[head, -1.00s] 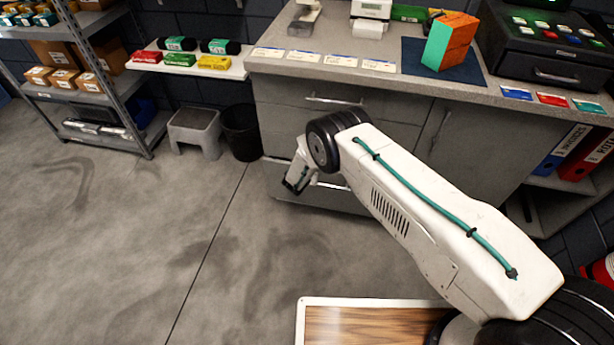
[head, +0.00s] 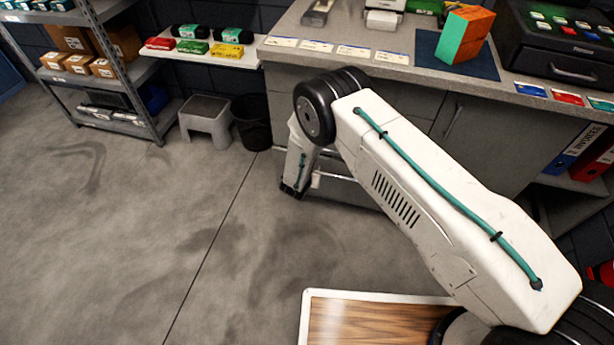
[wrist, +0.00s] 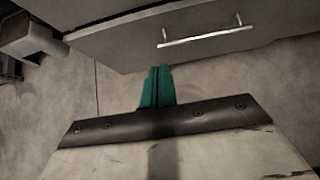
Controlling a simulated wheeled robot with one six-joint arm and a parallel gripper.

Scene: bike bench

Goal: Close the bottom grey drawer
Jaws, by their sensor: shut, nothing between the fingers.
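The grey bench cabinet holds the bottom grey drawer (head: 345,192), low behind my arm and mostly hidden in the head view. In the wrist view its grey front (wrist: 125,39) with a silver bar handle (wrist: 205,37) spans the top. How far it stands out is hard to tell. My gripper (head: 291,191) is low, at the drawer's left end in the head view. In the wrist view its teal fingers (wrist: 157,84) are together and empty, below the handle near the front's lower edge. I cannot tell whether they touch it.
A grey step stool (head: 207,122) and a black bin (head: 252,122) stand left of the cabinet. A metal shelf (head: 100,72) with boxes is farther left. An orange and green block (head: 464,35) sits on the worktop. The floor at left is clear.

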